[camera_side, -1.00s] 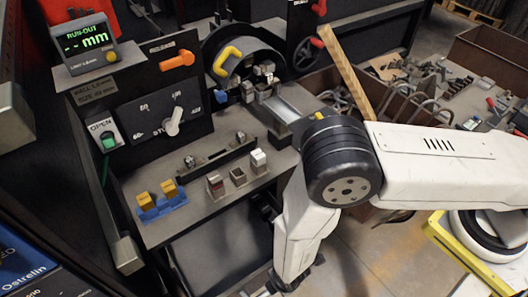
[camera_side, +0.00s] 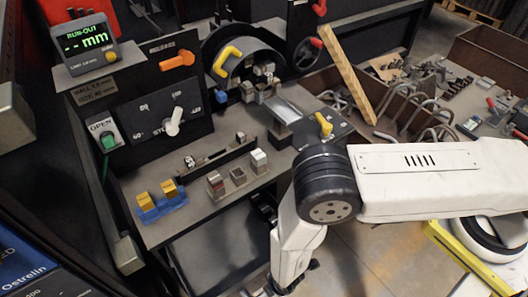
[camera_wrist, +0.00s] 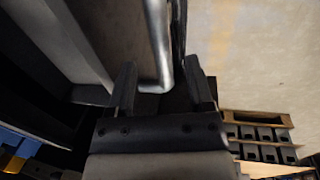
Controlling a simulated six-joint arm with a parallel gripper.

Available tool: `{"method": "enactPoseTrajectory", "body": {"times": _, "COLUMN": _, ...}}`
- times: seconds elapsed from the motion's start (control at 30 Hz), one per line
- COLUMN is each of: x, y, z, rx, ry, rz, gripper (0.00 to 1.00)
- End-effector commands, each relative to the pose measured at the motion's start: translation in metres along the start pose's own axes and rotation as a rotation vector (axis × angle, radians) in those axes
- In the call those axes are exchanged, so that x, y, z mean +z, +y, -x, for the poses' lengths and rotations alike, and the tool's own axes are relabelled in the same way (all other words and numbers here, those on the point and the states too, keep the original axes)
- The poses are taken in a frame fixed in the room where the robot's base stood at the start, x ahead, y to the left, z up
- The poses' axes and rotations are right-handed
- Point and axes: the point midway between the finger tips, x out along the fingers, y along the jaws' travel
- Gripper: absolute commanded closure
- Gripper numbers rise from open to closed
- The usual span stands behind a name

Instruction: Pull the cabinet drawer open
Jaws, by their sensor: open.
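In the wrist view, a grey panel (camera_wrist: 55,35), which looks like the drawer front, fills the upper left. A bright metal bar handle (camera_wrist: 158,45) runs down beside it and bends at its lower end. My gripper (camera_wrist: 161,88) is open. Its two dark fingers stand apart on either side of the handle's lower end, and I cannot tell whether either touches it. In the side view, my arm reaches down in front of the bench, and my gripper is dark and partly cut off at the bottom edge. The drawer front and handle cannot be made out clearly there.
The bench top (camera_side: 205,205) carries a blue block with yellow pieces (camera_side: 158,200) and several small blocks. A control panel (camera_side: 155,115) stands behind. A bin of metal parts (camera_side: 430,95) is at the right. Pallets (camera_wrist: 262,135) lie on the floor at lower right in the wrist view.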

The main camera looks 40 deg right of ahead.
Motion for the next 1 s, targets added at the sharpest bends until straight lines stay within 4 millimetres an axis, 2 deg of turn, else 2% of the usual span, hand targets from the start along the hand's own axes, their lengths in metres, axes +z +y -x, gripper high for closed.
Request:
{"method": "enactPoseTrajectory", "body": {"times": 0.2, "x": 0.0, "y": 0.0, "z": -0.023, "rx": 0.0, "ry": 0.0, "rz": -0.001, "gripper": 0.33}}
{"method": "enactPoseTrajectory", "body": {"times": 0.4, "x": 0.0, "y": 0.0, "z": -0.035, "rx": 0.0, "ry": 0.0, "rz": -0.001, "gripper": 0.33}}
{"method": "enactPoseTrajectory", "body": {"times": 0.83, "x": 0.0, "y": 0.0, "z": -0.039, "rx": 0.0, "ry": 0.001, "rz": 0.0, "gripper": 0.33}}
{"method": "enactPoseTrajectory", "body": {"times": 1.0, "x": 0.0, "y": 0.0, "z": -0.039, "rx": 0.0, "ry": 0.001, "rz": 0.0, "gripper": 0.87}}
